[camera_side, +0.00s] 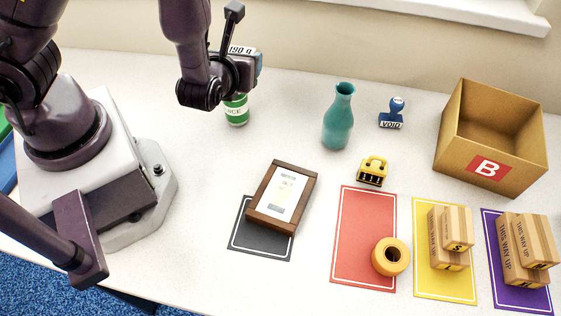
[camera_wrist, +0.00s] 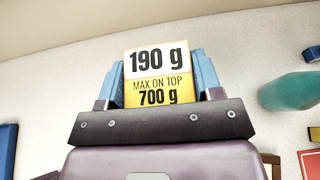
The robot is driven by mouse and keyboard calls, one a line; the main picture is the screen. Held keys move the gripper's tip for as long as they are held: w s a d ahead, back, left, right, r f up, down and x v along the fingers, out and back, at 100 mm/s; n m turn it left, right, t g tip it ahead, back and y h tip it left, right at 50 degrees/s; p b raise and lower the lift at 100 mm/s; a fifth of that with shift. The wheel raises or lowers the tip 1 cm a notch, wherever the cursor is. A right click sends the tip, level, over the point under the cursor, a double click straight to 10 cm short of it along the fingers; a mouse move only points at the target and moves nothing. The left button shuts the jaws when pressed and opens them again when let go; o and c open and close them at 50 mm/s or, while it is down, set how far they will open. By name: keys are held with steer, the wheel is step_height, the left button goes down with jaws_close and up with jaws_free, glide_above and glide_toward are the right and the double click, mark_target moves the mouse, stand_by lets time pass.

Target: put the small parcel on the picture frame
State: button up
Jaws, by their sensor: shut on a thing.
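My gripper (camera_wrist: 160,80) is shut on a small box-like parcel (camera_wrist: 158,62). Its white and yellow face reads "190 g" and "MAX ON TOP 700 g". In the side view my gripper (camera_side: 246,72) is at the upper middle, with the parcel (camera_side: 241,50) mostly hidden by it. The picture frame (camera_side: 254,209), with a brown wooden rim and pale picture, lies flat on the near side, partly over a dark grey mat (camera_side: 252,243). Its top is bare. My gripper is beyond the frame in the side view, apart from it.
A green can (camera_side: 236,112) stands just below my gripper in the picture. An orange tape roll (camera_side: 391,257) lies on a red mat (camera_side: 355,225). Stacked cartons and an open box (camera_side: 465,165) are farther right.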

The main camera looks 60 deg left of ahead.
steer(key=s+a+r+n+g+y, duration=0.2)
steer(key=s+a+n+g+y, duration=0.1)
steer(key=s+a+n+g, duration=0.8)
steer(key=s+d+f+n+g+h, duration=0.1)
steer(key=s+d+n+g+h, duration=0.65)
steer(key=n+g, duration=0.4)
steer(key=d+n+t+h, duration=0.2)
steer(key=d+n+h, duration=0.9)
steer(key=n+h, duration=0.15)
steer(key=n+t+h, duration=0.5)
steer(key=n+t, duration=0.1)
glide_above(283, 192)
steer(key=shift+g, duration=0.25)
steer(key=f, duration=0.7)
steer(key=shift+s+a+f, duration=0.15)
steer(key=shift+s+f, duration=0.1)
steer(key=shift+f, duration=0.1)
steer(key=shift+w+f, duration=0.15)
steer(key=shift+f, duration=0.1)
steer(key=shift+w+f, duration=0.1)
steer(key=shift+f, duration=1.5)
